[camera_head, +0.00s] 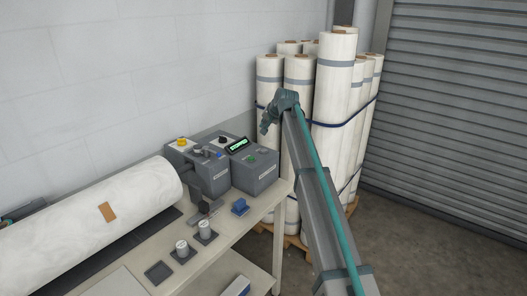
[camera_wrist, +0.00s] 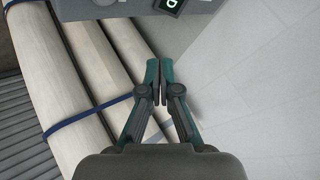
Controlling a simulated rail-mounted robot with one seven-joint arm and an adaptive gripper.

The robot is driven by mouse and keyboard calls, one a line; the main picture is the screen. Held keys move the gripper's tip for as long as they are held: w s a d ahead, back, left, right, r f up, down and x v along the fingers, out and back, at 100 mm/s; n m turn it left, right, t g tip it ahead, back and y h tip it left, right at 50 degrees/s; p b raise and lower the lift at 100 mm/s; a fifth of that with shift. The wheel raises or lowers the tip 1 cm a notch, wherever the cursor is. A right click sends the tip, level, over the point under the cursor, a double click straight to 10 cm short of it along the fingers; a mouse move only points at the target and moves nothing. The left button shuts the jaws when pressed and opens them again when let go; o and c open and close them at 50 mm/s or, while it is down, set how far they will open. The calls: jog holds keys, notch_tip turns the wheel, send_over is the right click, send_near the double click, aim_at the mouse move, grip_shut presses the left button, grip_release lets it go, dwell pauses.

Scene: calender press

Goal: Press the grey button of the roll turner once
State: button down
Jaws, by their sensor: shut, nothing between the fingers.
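The roll turner is a grey box (camera_head: 187,165) at the right end of the white roll (camera_head: 95,225), in the head view. A yellow button (camera_head: 182,142) is on its top, with small grey and dark controls (camera_head: 205,153) nearby; I cannot tell for sure which is the grey button. A second grey box (camera_head: 262,178) stands to its right, with a lit green display and a green button. My gripper (camera_head: 265,128) is shut and empty, in the air above and right of the boxes. In the wrist view, its fingertips (camera_wrist: 159,68) are together, and a grey box edge with a lit display (camera_wrist: 172,5) shows at the top.
Tall wrapped rolls (camera_head: 334,80) bound with blue straps stand on a pallet close behind my arm. The table (camera_head: 218,240) holds two small cylinders (camera_head: 183,248) on dark pads and a blue item (camera_head: 240,206). A white wall (camera_head: 130,75) is behind.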

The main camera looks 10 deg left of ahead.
aim_at(265, 151)
jog(key=shift+f+b, duration=1.65)
jog(key=shift+f, duration=2.75)
jog(key=shift+f, duration=0.4)
jog(key=shift+f+b, duration=0.35)
jog(key=shift+f, duration=0.05)
jog(key=shift+r, duration=0.15)
jog(key=shift+r+p, duration=0.35)
jog(key=shift+r, duration=0.3)
jog(key=shift+r+p, duration=0.95)
jog(key=shift+r, duration=1.6)
